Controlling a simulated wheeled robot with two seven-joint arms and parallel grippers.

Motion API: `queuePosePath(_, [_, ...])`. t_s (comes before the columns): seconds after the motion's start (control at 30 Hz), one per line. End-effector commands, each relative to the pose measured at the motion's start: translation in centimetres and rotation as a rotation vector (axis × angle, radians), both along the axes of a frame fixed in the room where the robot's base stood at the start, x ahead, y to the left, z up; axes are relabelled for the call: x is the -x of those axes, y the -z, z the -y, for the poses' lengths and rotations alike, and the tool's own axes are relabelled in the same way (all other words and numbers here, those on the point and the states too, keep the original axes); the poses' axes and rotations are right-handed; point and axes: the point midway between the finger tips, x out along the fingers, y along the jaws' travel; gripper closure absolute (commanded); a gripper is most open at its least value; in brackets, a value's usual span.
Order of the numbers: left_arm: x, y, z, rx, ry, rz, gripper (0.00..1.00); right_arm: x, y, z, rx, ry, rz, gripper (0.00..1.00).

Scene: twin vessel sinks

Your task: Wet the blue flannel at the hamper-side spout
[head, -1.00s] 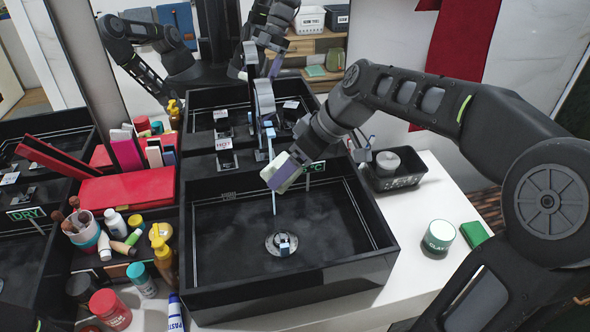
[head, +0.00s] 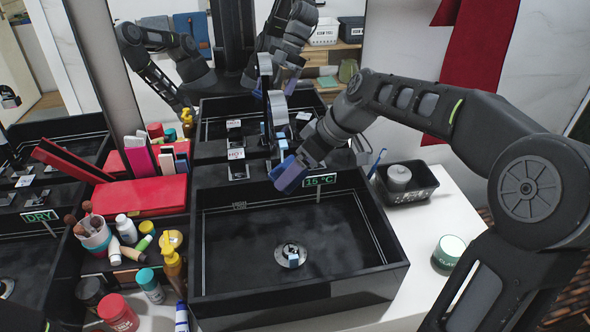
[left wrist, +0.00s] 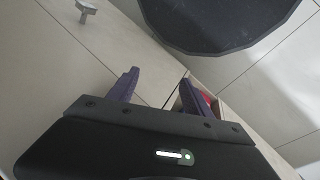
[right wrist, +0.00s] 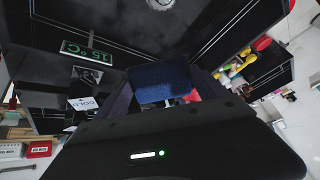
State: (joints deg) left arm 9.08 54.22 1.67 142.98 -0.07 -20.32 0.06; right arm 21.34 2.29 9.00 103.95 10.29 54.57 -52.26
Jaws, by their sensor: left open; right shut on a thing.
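The blue flannel (right wrist: 163,84) shows as a dark blue piece between the fingers in the right wrist view. My right gripper (head: 292,172) is shut on it, above the back part of the right-hand sink (head: 390,240), close to the spout (head: 268,82). The spout's outlet is partly hidden, and no water stream shows. A green 15 °C display (head: 319,181) stands just right of the gripper. The sink's drain (head: 291,255) is in clear view. My left gripper (left wrist: 158,88) is open and empty in the left wrist view.
Bottles, a brush cup (head: 94,236) and a red box (head: 142,195) crowd the space between the sinks. A mirror is behind.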

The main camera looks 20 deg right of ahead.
Motion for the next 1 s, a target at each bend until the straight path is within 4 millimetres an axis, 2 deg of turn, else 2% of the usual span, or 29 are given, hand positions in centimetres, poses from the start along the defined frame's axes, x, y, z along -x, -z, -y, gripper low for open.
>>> queuePosePath(0.27, [0.0,0.7,0.0,0.0,0.0,0.0,0.42,1.0,0.1,-0.2,0.001,0.0,0.002,0.52])
queuePosePath(1.0, [0.0,3.8,0.0,0.0,0.0,0.0,0.42,7.2,0.1,-1.4,0.001,0.0,0.003,0.52])
